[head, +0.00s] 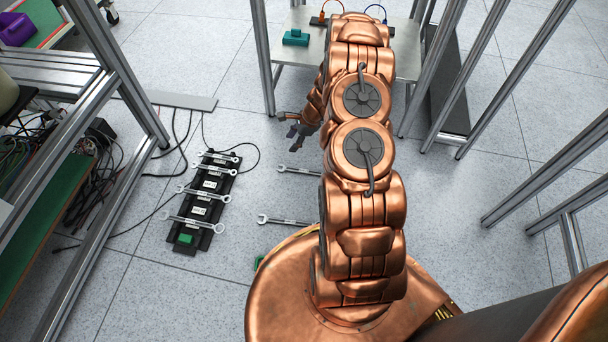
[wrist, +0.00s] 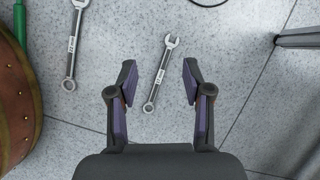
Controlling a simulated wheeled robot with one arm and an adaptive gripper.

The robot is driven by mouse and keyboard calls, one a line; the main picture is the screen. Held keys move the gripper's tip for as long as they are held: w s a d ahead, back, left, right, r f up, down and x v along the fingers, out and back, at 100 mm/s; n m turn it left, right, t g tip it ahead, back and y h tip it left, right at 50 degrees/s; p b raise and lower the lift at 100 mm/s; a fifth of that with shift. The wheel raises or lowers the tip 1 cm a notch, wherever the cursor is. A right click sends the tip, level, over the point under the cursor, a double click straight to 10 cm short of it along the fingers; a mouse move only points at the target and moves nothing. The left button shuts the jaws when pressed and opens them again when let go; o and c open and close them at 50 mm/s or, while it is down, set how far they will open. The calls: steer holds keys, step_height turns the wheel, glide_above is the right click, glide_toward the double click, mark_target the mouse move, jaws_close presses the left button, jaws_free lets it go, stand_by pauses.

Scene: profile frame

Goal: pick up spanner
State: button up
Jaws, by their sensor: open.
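A silver spanner (wrist: 157,83) lies flat on the grey floor in the wrist view, between and beyond my open fingertips, its open end pointing away. It also shows in the head view (head: 298,170), partly hidden by my arm. A second spanner (wrist: 72,45) lies to its left in the wrist view; in the head view it lies nearer my base (head: 285,220). My gripper (head: 297,131) is open and empty above the floor; its two fingers (wrist: 158,80) show apart in the wrist view. I cannot tell its exact height.
A black rack (head: 203,197) holding several spanners lies on the floor at left, with loose cables around it. A low table (head: 290,67) with a teal object (head: 296,37) stands behind my gripper. Metal frame posts (head: 135,85) stand left and right. Floor around the spanners is clear.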

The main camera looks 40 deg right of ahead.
mark_target(306, 171)
steer(key=s+d+f+m, duration=0.1)
steer(key=d+f, duration=0.1)
steer(key=f, duration=0.2)
steer(key=s+d+f+m+b, duration=0.1)
steer(key=d+f+m, duration=0.1)
steer(key=f, duration=0.3)
steer(key=s+d+f+m+h+b, duration=0.1)
steer(key=s+d+f, duration=0.1)
steer(key=f, duration=0.3)
steer(key=shift+d+f, duration=0.15)
steer(key=shift+d, duration=0.55)
steer(key=shift+w+a+f+m+b, duration=0.2)
steer(key=shift+f+b, duration=0.3)
steer(key=shift+f, duration=0.25)
steer(key=shift+w+a+f+m+b, duration=0.1)
steer(key=shift+w+a+f+b, duration=0.1)
steer(key=shift+f+b, duration=0.4)
steer(key=b+x, duration=0.2)
steer(key=x, duration=0.2)
steer(key=shift+f, duration=0.2)
steer(key=shift+w+f, duration=0.15)
steer(key=shift+w, duration=0.1)
steer(key=shift+c, duration=0.2)
jaws_close()
